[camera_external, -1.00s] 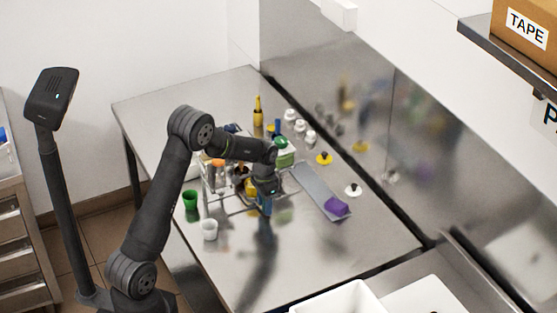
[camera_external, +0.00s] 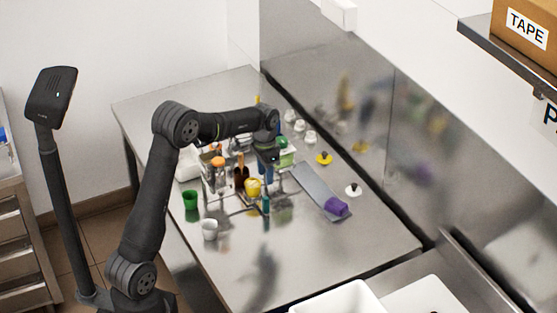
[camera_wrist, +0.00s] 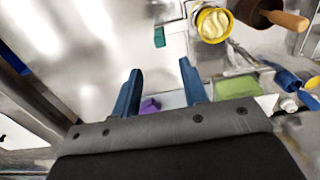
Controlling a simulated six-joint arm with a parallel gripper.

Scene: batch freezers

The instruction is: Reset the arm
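My gripper (camera_external: 270,163) is raised above the middle of the steel table, pointing down. In the wrist view its two blue fingers (camera_wrist: 160,88) stand well apart, with nothing held between them. A purple object (camera_wrist: 150,105) shows beyond and below the fingers; in the external view it lies at the near end of a grey tray (camera_external: 318,187). A yellow cup (camera_external: 252,188) and a small teal item (camera_external: 266,206) stand below and in front of my gripper.
A wire rack with bottles and an orange-topped item (camera_external: 218,161) stands left of my gripper. White bottles (camera_external: 290,116) stand behind. The table's front is clear.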

